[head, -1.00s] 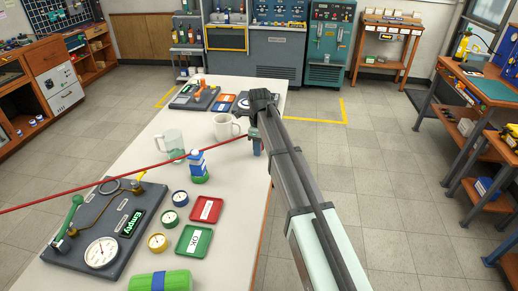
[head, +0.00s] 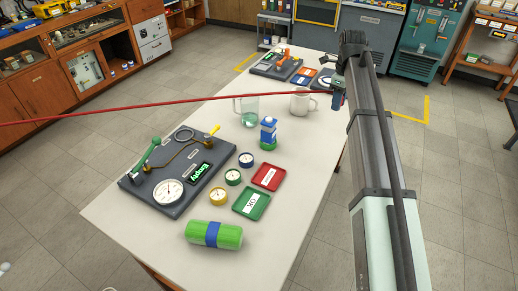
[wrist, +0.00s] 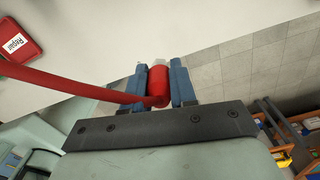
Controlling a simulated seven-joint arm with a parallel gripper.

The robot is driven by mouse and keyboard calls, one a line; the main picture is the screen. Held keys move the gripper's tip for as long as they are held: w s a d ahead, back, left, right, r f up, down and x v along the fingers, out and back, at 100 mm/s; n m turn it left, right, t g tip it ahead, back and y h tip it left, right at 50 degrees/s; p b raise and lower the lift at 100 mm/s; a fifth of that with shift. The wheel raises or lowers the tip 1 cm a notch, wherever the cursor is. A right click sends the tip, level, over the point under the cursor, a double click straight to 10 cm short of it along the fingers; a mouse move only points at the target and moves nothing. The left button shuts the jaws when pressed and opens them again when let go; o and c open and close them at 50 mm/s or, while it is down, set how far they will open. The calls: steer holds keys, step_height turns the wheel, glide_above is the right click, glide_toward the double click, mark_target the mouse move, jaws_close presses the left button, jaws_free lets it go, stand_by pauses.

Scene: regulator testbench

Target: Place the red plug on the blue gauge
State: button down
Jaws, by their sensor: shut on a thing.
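The red plug (wrist: 158,84) is between the two blue fingers of my gripper (wrist: 163,85) in the wrist view, with a pale tip beyond it. A thick red hose runs from it to the left. In the head view my gripper (head: 337,97) is above the right edge of the table, right of the white mug, and the red hose (head: 180,101) stretches left from it. The blue gauge (head: 246,160), a small round dial with a dark blue rim, lies on the table at lower left of my gripper, well apart from it. The plug is too small to make out in the head view.
Green (head: 233,177) and yellow (head: 218,197) gauges lie near the blue gauge. A red tray (head: 268,177), green tray (head: 251,201), blue-and-white bottle (head: 268,133), glass mug (head: 249,109) and white mug (head: 300,103) stand nearby. A test panel (head: 150,195) is at left.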

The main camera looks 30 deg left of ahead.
step_height(320, 180, up, 7)
steer(key=shift+w+f, duration=0.1)
steer(key=shift+f, duration=0.1)
steer(key=s+a+n, duration=0.2)
steer(key=s+a, duration=1)
steer(key=n, duration=0.2)
glide_above(246, 158)
step_height(246, 158, down, 4)
steer(key=shift+f, duration=5.65)
steer(key=shift+f, duration=0.1)
steer(key=c, duration=0.9)
jaws_free()
